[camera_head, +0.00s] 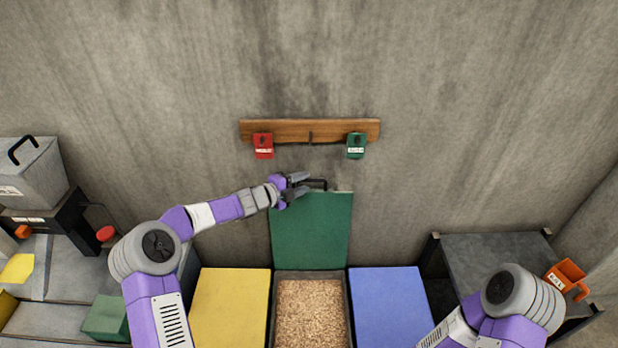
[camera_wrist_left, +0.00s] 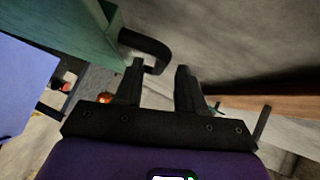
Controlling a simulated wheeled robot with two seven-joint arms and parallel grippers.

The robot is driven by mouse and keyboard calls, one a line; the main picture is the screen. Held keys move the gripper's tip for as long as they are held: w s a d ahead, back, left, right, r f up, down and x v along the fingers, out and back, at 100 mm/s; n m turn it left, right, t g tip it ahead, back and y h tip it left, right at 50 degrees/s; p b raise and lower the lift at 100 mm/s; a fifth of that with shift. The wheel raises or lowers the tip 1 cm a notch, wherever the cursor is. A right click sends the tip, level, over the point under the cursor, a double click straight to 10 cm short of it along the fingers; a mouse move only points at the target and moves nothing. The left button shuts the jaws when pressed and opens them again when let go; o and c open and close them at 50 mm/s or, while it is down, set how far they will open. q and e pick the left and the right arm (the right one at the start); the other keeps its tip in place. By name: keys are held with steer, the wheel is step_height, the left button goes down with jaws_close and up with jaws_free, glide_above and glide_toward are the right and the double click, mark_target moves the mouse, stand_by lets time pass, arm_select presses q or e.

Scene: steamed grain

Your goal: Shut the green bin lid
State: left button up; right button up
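The green bin lid (camera_head: 312,232) stands upright against the back wall, open. Its bin (camera_head: 348,312), full of pale grain, is uncovered below it. A black handle (camera_head: 316,184) sits at the lid's top edge. My left gripper (camera_head: 300,186) is at the handle's left end. In the left wrist view, my left gripper (camera_wrist_left: 160,82) has its two fingers apart with a gap between them. The black handle (camera_wrist_left: 148,45) reaches close to the fingertips there, beside the green lid (camera_wrist_left: 70,30). My right arm shows at the lower right, but its gripper is out of view.
A yellow lid (camera_head: 230,308) and a blue lid (camera_head: 388,308) lie flat on either side of the grain bin. A wooden rail (camera_head: 285,130) with a red tag (camera_head: 263,146) and a green tag (camera_head: 356,146) hangs above. An orange scoop (camera_head: 567,279) is on the right table (camera_head: 490,260).

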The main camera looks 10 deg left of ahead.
mark_target(306, 181)
arm_select(q)
steer(key=shift+p+x, duration=0.3)
steer(key=shift+x, duration=1.35)
jaws_close()
